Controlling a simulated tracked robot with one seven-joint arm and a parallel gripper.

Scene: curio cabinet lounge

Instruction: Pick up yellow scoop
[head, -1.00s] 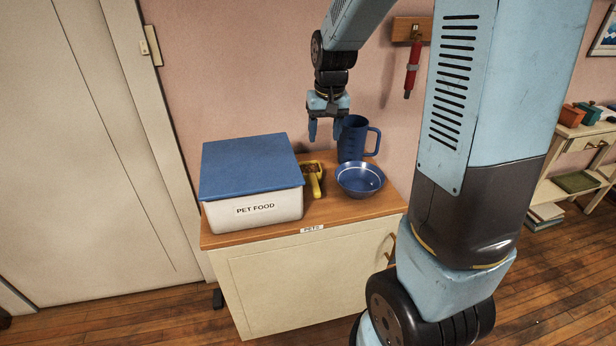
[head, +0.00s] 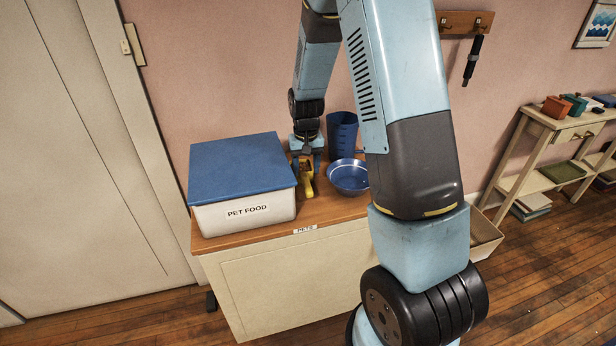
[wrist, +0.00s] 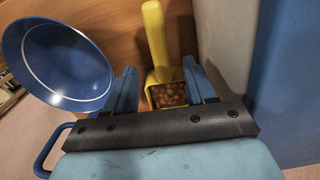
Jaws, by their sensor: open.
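The yellow scoop (head: 307,188) lies on the wooden cabinet top between the pet food bin and the blue bowl. In the wrist view its yellow handle (wrist: 155,35) points away from my gripper, and its cup holds brown kibble. My gripper (head: 306,164) is low over the scoop, fingers pointing down. In the wrist view my gripper (wrist: 161,84) is open, with one blue finger on each side of the scoop's cup. Gaps show beside the cup, and I cannot tell whether either finger touches it.
The white pet food bin (head: 245,213) with a blue lid stands close on the left. The blue bowl (head: 348,177) is close on the right, with a blue measuring jug (head: 342,134) behind it. A pale open box (head: 484,238) shows low beyond my arm.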

